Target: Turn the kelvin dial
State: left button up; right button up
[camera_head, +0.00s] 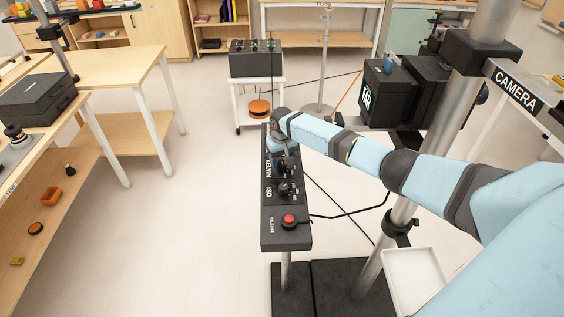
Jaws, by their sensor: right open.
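The black control panel (283,237) stands on a post in the middle of the view. The kelvin dial (285,167) is a dark knob beside the KELVIN label, partly hidden under my right gripper. My right gripper (281,148) comes in from the right and points down over the far part of the panel, at or just beyond the kelvin dial. It is open. I cannot tell whether its fingers touch the dial. My left gripper is not in view.
The ISO dial (284,188) and red release button (289,220) sit nearer on the same panel. A metal post (381,262) and black camera body (389,98) stand to the right. A wooden table (108,66) is at left. The floor left of the panel is clear.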

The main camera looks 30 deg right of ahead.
jog(key=shift+w+f, duration=0.1)
jog(key=shift+f, duration=0.9)
jog(key=c, duration=0.9)
jog(key=shift+n, duration=0.4)
jog(key=n, duration=0.3)
jog(key=shift+n, duration=2)
